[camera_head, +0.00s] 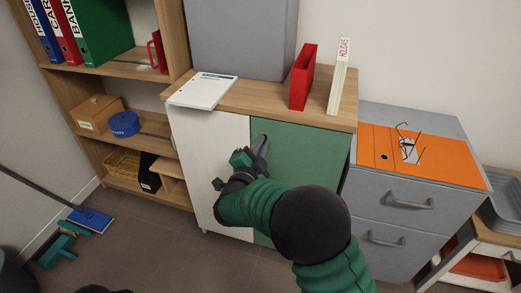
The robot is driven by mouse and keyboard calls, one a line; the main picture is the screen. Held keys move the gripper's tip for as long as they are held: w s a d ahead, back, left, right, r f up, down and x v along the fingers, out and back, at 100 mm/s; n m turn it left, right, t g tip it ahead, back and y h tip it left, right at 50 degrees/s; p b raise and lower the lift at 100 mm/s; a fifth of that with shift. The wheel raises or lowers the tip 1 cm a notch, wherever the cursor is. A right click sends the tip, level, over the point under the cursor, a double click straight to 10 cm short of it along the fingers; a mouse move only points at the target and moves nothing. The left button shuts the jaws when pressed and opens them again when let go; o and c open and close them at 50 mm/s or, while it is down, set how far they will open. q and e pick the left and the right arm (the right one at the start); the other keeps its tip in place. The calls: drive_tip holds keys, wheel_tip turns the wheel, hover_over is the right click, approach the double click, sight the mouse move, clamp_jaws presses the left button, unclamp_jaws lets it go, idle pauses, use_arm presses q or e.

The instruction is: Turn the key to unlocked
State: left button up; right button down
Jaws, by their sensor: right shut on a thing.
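My right gripper (262,146) is up against the green cabinet door (303,150), near its upper left edge beside the white door (208,150). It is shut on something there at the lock. The key itself is hidden behind the fingers, so its angle cannot be told. My green and black right arm covers the lower part of the green door. Both doors look closed.
A grey drawer unit (405,205) is at right, an open shelf (135,190) at left.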

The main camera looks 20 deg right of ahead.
drive_tip(key=shift+f+m+b, duration=0.15)
drive_tip(key=shift+m+b, duration=1.25)
drive_tip(key=shift+m, duration=0.4)
drive_tip(key=shift+f+m+b, duration=0.15)
drive_tip(key=shift+m+b, duration=1.25)
drive_tip(key=shift+m, duration=0.4)
drive_tip(key=c, duration=1.5)
unclamp_jaws()
drive_tip(key=shift+c, duration=0.2)
drive_tip(key=shift+r, duration=0.1)
